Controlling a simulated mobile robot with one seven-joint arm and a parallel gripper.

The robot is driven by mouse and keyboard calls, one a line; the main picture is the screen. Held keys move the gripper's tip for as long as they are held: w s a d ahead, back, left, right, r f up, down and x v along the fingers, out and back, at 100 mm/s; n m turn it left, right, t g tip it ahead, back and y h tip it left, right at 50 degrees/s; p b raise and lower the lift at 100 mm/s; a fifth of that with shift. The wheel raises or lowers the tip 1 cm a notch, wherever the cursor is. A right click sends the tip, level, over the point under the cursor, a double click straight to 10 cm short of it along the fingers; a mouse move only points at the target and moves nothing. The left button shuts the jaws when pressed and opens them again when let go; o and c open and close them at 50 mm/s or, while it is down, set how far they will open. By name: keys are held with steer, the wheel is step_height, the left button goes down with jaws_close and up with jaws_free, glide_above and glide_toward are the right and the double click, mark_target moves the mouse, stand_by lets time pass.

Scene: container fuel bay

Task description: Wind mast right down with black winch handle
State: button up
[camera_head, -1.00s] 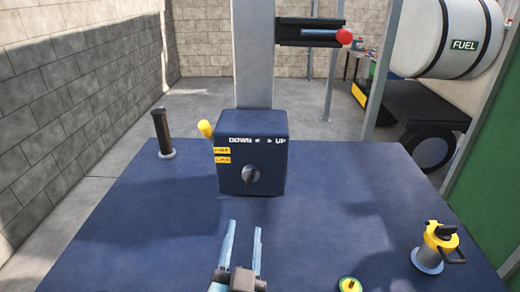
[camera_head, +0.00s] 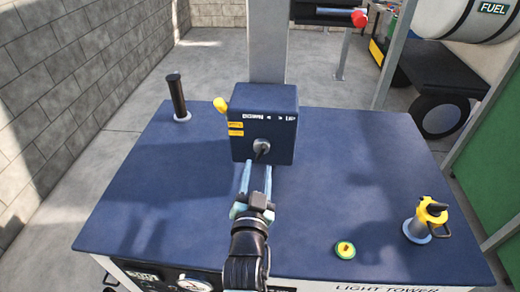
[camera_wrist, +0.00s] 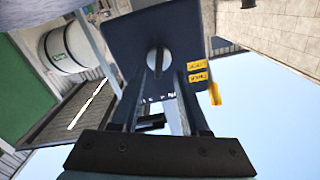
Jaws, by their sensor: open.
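The dark blue winch box (camera_head: 264,112) stands on the blue deck in front of the grey mast (camera_head: 267,45). Its top edge carries white lettering, hard to read now. A grey round knob or socket (camera_head: 261,147) is on its front face; it also shows in the wrist view (camera_wrist: 157,60). A black handle (camera_head: 177,96) stands upright in a pale round base at the deck's back left. My gripper (camera_head: 256,170) is open, with its pale blue fingers pointing at the box's front, just below and around the knob. Whether they touch it I cannot tell.
A yellow lever (camera_head: 220,104) sticks out at the box's left. A yellow-and-black capped filler (camera_head: 428,217) stands at the deck's right, and a green-and-yellow round cap (camera_head: 345,249) lies near the front. The deck's left part is clear.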

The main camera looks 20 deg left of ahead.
mark_target(260, 156)
steer(key=shift+w+r+p, duration=0.2)
steer(key=shift+w+p, duration=0.7)
steer(key=shift+w, duration=0.05)
steer(key=shift+x, duration=1.35)
steer(key=shift+a+f, duration=0.15)
jaws_close()
